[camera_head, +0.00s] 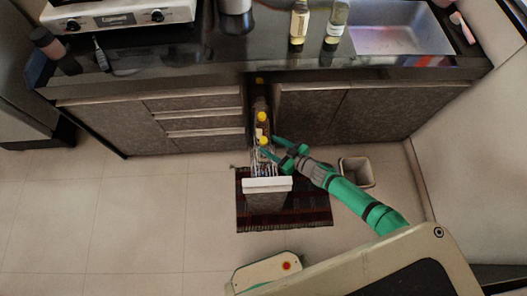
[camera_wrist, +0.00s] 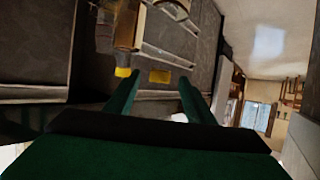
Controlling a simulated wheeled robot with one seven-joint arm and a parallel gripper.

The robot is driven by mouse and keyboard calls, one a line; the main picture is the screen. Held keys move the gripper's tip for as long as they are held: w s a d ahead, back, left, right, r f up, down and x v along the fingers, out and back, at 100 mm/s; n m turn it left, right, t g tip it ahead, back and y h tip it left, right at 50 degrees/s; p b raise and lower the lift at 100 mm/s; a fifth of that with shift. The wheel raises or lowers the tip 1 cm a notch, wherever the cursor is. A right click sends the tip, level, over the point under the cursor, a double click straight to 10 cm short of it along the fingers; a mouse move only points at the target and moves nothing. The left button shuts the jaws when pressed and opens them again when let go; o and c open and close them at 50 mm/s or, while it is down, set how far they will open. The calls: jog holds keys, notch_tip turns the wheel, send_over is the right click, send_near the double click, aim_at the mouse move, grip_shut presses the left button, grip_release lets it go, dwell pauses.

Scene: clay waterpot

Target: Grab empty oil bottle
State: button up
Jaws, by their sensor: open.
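A narrow pull-out rack (camera_head: 267,184) stands open between the lower cabinets. It holds bottles in a row, including a front bottle with a yellow cap (camera_head: 263,140) and another yellow-capped bottle (camera_head: 261,117) behind it. I cannot tell which of them is empty. My green gripper (camera_head: 270,146) reaches in from the right, open, with its fingers beside the front bottle's cap. In the wrist view, the two fingers (camera_wrist: 158,80) are apart, with one yellow cap (camera_wrist: 160,76) between them and another yellow cap (camera_wrist: 122,72) by the left finger. The bottle bodies are mostly hidden.
The dark countertop (camera_head: 200,62) above carries two bottles (camera_head: 299,24) near the sink (camera_head: 385,28) and a stove (camera_head: 118,14) at left. A patterned mat (camera_head: 312,208) lies under the rack. The floor at left is clear.

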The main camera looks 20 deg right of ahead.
aim_at(264, 140)
jog(key=shift+x, duration=2.35)
grip_shut()
jog(key=shift+r, duration=0.15)
